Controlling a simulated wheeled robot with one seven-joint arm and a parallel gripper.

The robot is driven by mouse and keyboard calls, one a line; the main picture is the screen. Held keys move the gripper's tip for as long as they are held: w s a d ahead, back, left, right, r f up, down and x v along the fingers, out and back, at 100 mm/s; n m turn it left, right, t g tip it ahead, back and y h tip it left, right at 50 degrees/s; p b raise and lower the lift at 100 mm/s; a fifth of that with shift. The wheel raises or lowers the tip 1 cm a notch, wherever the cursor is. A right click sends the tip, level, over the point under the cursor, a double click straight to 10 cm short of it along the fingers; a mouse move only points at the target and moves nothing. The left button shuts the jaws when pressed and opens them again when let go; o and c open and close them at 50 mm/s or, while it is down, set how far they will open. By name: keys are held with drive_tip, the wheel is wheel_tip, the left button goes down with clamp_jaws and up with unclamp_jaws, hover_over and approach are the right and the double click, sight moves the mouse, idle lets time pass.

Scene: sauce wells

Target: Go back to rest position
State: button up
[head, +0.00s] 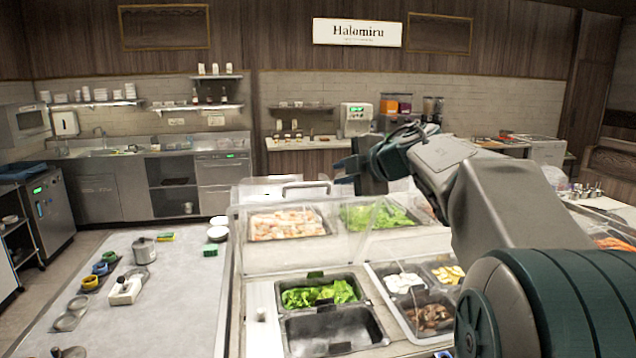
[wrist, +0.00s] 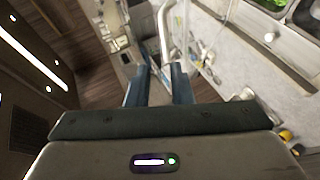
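My arm reaches in from the right of the head view, raised above the food counter. My gripper (head: 346,172) points left, high over the counter's clear covers. In the wrist view my gripper (wrist: 160,72) shows two blue fingers apart with a gap between them. Nothing is held between them. The fingers touch nothing that I can see. Part of the counter behind my arm is hidden in the head view.
The counter holds a lettuce pan (head: 318,292), an empty dark pan (head: 335,330) and a covered salad pan (head: 378,215). A metal handle (head: 306,186) rises at the cover's back. The grey worktop (head: 170,300) at left carries a pot (head: 144,252) and sauce containers.

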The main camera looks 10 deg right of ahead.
drive_tip(key=s+d+f+m+t+h+b, duration=0.1)
drive_tip(key=s+d+f+m+h, duration=0.2)
drive_tip(key=s+f+m+h, duration=0.4)
drive_tip(key=s+d+f+m+h+b, duration=0.25)
drive_tip(key=s+m, duration=0.25)
drive_tip(key=m, duration=0.4)
drive_tip(key=s+a+f+m+g+y, duration=0.2)
drive_tip(key=s+a+f+g, duration=0.1)
drive_tip(key=s+f, duration=0.7)
drive_tip(key=s+a+f+m+g+y, duration=0.1)
drive_tip(key=s+a+f+g, duration=0.3)
drive_tip(key=s+f, duration=0.6)
drive_tip(key=shift+s+a+f+m+g+y+b, duration=0.2)
drive_tip(key=shift+s+f+m+g+y+b, duration=0.2)
drive_tip(key=shift+m+g, duration=0.6)
